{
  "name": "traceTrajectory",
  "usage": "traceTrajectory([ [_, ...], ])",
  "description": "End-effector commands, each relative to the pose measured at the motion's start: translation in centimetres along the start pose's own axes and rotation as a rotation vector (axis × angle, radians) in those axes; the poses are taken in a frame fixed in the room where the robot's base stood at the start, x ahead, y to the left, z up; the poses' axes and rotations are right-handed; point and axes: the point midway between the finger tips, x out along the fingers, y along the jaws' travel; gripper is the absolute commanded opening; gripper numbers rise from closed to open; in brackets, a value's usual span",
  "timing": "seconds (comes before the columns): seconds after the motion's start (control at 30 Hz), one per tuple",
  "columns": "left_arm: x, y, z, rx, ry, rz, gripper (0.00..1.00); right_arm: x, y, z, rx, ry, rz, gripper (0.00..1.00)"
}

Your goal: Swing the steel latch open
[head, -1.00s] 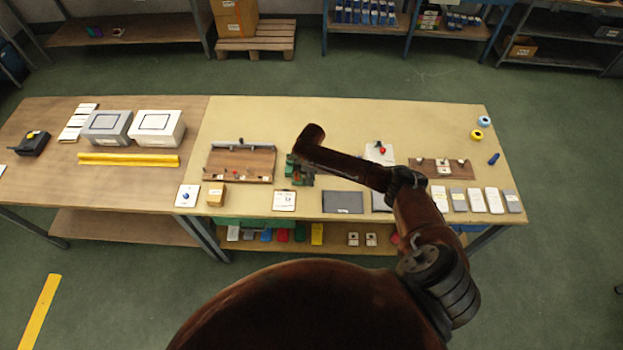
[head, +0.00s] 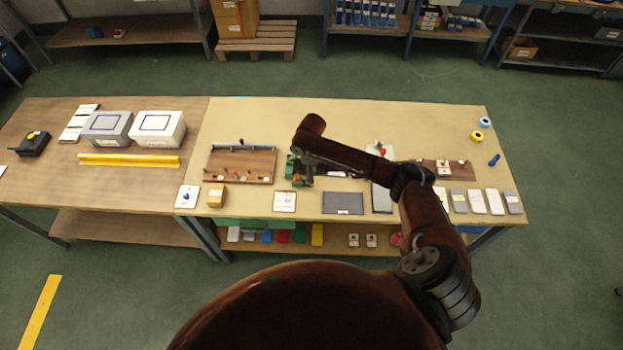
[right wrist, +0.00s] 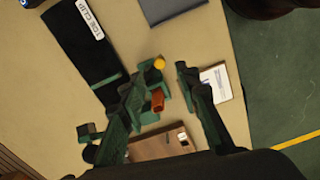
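My right gripper (head: 300,173) hangs over the middle of the bench in the head view. In the right wrist view its dark green fingers (right wrist: 167,72) are apart, with a gap between the tips. A small orange-brown piece (right wrist: 157,100) and a yellow knob (right wrist: 159,63) show beside the left finger; I cannot tell whether they touch it. A wooden board (head: 240,165) with a grey bar along its back and small upright pieces lies left of the gripper. I cannot make out the steel latch for certain. My left gripper is out of view.
A second wooden board (head: 434,168) is at right. The bench's back strip is clear.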

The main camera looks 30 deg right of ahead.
Motion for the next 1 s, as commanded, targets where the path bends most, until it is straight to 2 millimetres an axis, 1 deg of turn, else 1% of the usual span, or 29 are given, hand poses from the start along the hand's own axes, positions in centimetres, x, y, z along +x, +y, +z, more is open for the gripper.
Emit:
traceTrajectory([
  [0.03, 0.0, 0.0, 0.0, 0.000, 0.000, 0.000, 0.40, -1.2, 0.1, 0.0, -0.002, 0.002, 0.003, 0.30],
  [0.2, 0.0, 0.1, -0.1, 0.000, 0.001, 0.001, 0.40, -4.4, 0.0, 0.0, -0.001, 0.000, 0.002, 0.30],
  [0.3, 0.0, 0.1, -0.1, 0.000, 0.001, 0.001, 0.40, -5.7, 0.0, 0.0, 0.000, 0.000, 0.001, 0.30],
  [0.4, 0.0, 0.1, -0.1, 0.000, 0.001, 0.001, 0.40, -6.5, 0.0, 0.0, 0.000, 0.000, 0.001, 0.30],
  [0.57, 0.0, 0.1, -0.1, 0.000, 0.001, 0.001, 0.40, -7.0, 0.0, 0.0, 0.000, -0.001, 0.000, 0.30],
  [1.0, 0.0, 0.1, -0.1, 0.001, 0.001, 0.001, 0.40, -6.9, 0.0, 0.0, 0.000, -0.001, 0.000, 0.30],
])
